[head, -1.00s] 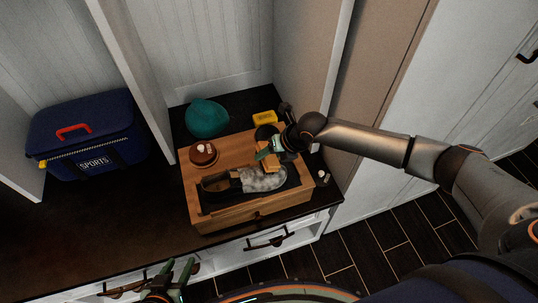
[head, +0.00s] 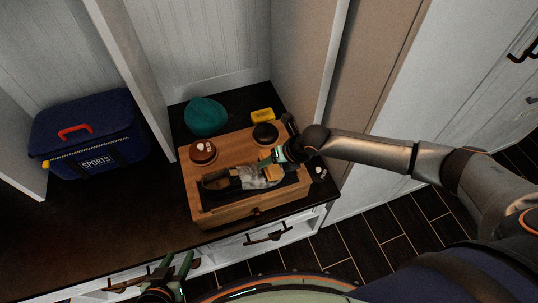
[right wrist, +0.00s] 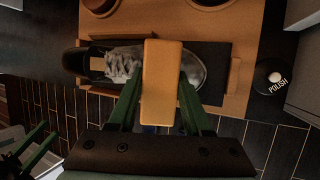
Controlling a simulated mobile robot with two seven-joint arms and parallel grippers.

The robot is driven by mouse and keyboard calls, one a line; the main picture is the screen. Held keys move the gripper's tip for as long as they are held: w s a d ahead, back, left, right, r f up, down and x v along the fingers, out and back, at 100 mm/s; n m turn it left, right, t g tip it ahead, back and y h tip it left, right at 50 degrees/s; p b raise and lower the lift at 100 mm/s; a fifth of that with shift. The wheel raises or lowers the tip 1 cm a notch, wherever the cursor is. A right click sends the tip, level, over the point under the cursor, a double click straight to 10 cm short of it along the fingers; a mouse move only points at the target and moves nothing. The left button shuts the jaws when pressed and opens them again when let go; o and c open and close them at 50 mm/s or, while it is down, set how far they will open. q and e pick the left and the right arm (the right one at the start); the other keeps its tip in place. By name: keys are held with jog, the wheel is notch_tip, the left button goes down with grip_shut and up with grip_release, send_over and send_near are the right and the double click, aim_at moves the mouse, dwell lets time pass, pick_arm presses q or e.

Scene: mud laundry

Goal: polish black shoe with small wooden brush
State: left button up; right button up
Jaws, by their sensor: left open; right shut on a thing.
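The black shoe (head: 217,183) lies on its side-to-side length on top of a wooden box (head: 228,215), with a pale grey, mottled patch on its upper. In the right wrist view the shoe (right wrist: 124,62) shows its toe at the right, partly hidden by the brush. My right gripper (head: 275,159) is shut on the small wooden brush (right wrist: 162,82), which is over the front part of the shoe. I cannot tell whether the bristles touch it. My left gripper (head: 178,266) is open and empty, low in front of the bench, away from the shoe.
A brown round tin (head: 203,152) and a dark round one (head: 265,134) stand at the box's back. A yellow block (head: 262,115) and a teal beanie (head: 205,116) lie behind. A blue sports bag (head: 85,135) stands left. The bench between is clear.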

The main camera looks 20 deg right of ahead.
aim_at(268, 153)
jog(key=shift+f, duration=0.1)
dwell(0.6)
jog(key=shift+w+b, duration=0.2)
jog(key=shift+b, duration=0.15)
jog(key=shift+w+a+b, duration=0.1)
jog(key=shift+w+b, duration=0.75)
jog(key=shift+w, duration=0.7)
jog(key=shift+s, duration=0.1)
jog(key=shift+s+p, duration=0.7)
jog(key=shift+s, duration=0.15)
jog(key=shift+s+p, duration=0.6)
jog(key=shift+s, duration=0.3)
